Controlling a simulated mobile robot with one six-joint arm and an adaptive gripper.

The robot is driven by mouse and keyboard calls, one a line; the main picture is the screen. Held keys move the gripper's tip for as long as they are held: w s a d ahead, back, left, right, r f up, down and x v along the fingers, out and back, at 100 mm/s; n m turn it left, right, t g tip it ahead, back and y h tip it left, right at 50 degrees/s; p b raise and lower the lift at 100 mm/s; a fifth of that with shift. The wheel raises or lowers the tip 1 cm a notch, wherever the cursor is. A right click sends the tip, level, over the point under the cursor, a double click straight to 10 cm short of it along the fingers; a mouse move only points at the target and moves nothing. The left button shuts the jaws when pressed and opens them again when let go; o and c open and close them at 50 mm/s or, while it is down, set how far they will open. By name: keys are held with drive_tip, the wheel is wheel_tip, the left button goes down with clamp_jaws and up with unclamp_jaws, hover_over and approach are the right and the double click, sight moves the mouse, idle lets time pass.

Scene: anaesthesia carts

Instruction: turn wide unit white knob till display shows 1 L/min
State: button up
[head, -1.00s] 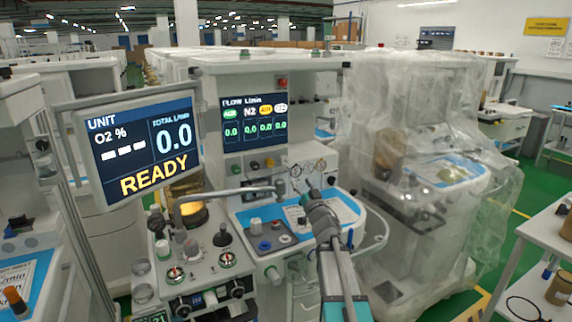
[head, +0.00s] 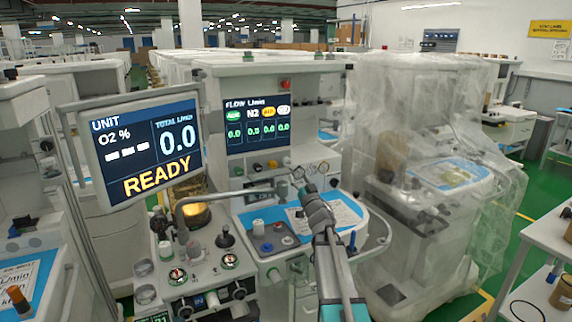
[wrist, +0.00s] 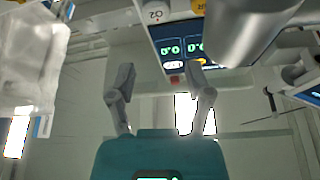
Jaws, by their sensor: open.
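The wide unit stands mid-picture in the head view. Its flow display (head: 257,122) is headed FLOW L/min and its readings look like zeros, small to read. Below it is a row of small knobs: a dark one (head: 256,167), a red-brown one (head: 272,163) and a pale one (head: 287,161) at the right end, close to my gripper tips. My gripper (head: 299,176) is in front of the panel, above the blue-and-white worktop. In the wrist view my gripper (wrist: 165,78) has its fingers spread with nothing between them. The flow display (wrist: 184,47) appears upside down there.
A monitor (head: 146,149) at left reads TOTAL 0.0 and READY. A curved grey pipe (head: 215,196) crosses left of my arm. A plastic-draped machine (head: 420,150) stands close at right. A big blurred grey cylinder (wrist: 250,30) fills the wrist view's top.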

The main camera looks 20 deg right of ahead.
sight(288, 164)
drive_tip(key=w, duration=0.7)
drive_tip(key=shift+d, duration=0.15)
drive_tip(key=shift+p+x, duration=0.95)
drive_tip(key=shift+x, duration=1.4)
drive_tip(key=shift+s, duration=0.1)
drive_tip(key=shift+c, duration=0.3)
